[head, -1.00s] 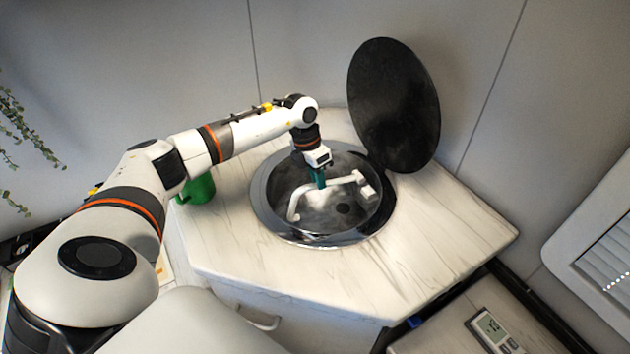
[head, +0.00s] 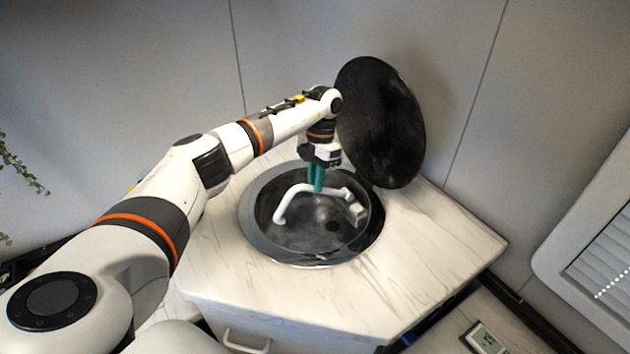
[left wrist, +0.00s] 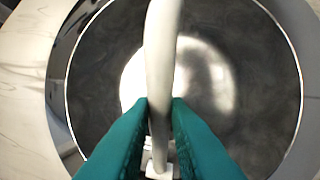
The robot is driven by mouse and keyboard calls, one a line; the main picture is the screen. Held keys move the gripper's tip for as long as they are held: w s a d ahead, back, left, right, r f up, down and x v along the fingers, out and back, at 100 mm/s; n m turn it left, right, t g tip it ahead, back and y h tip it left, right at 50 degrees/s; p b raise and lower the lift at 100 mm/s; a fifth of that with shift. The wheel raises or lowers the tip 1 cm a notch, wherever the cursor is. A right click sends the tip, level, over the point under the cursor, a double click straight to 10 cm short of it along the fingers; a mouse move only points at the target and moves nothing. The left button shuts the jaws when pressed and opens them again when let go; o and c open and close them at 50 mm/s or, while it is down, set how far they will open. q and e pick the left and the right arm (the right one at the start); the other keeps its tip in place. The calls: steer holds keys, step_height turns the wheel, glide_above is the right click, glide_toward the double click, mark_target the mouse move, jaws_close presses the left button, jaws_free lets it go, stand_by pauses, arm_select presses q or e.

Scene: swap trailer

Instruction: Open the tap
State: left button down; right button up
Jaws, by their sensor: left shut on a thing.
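The white tap (head: 300,189) lies across the round metal sink (head: 256,247), its curved spout end at the left and its block-like base at the right. My left gripper (head: 317,190) reaches down from above with green fingers around the tap's arm. In the left wrist view the tap (left wrist: 161,60) runs between the two green fingers (left wrist: 159,120), which are shut on it. The tap's base shows only in part in that view, low between the fingers. My right gripper is not in view.
A round black lid (head: 382,120) stands raised behind the sink, close to my left wrist. The pale counter (head: 420,240) around the sink is clear at the right and front. A small display device (head: 485,340) lies at the lower right.

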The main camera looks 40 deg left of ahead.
arm_select(q)
steer(key=c, duration=1.4)
jaws_free()
steer(key=shift+o, duration=0.2)
steer(key=shift+w+r, duration=0.15)
steer(key=shift+r, duration=0.15)
steer(key=b+v, duration=0.2)
steer(key=v, duration=0.9)
steer(key=shift+r+b, duration=0.2)
steer(key=shift+b, duration=0.2)
steer(key=shift+w, duration=0.1)
steer(key=shift+c, duration=0.4)
